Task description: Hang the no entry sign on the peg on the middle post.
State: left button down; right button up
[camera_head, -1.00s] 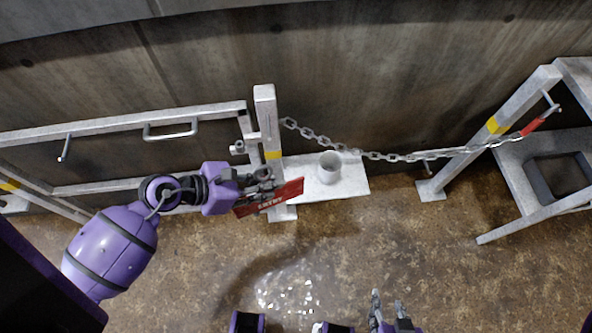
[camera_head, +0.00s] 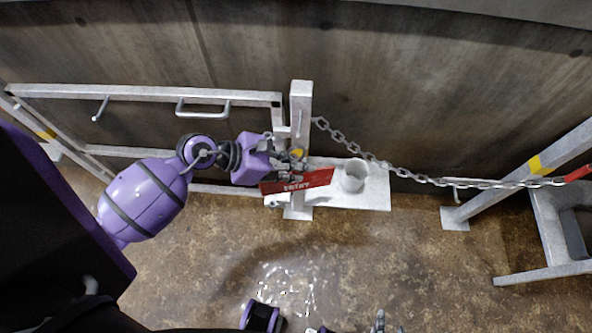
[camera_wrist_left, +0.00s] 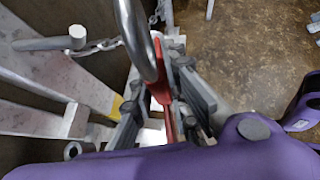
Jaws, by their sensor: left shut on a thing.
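The red no entry sign (camera_head: 318,180) is held in my left gripper (camera_head: 292,170), low in front of the middle post (camera_head: 301,100). In the left wrist view the red sign plate (camera_wrist_left: 163,85) lies edge-on between the two fingers of my left gripper (camera_wrist_left: 160,105). A metal ring (camera_wrist_left: 150,50) rises above the plate, close to the camera. A grey peg (camera_wrist_left: 45,43) stands out in front of the post with the yellow band, left of the ring and apart from it in the picture. My right gripper (camera_head: 390,325) is partly cut off at the bottom edge, its tips apart.
A chain (camera_head: 400,175) runs from the middle post to the right post (camera_head: 510,180). A white base plate with a short tube (camera_head: 353,175) stands beside the middle post. A railing with a handle (camera_head: 203,108) is at left. The floor in front is clear.

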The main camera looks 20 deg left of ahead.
pick_arm(q)
jog(key=w+a+f+b, duration=0.1)
jog(key=w+a+b, duration=0.1)
jog(key=w, duration=0.4)
jog(key=shift+w+f+b, duration=0.25)
jog(key=shift+w+b, duration=0.05)
jog(key=shift+b, duration=0.25)
dwell(0.4)
dwell(0.4)
jog(key=c, duration=1.6)
grip_release()
jog(key=v, duration=1.2)
jog(key=shift+d, duration=0.1)
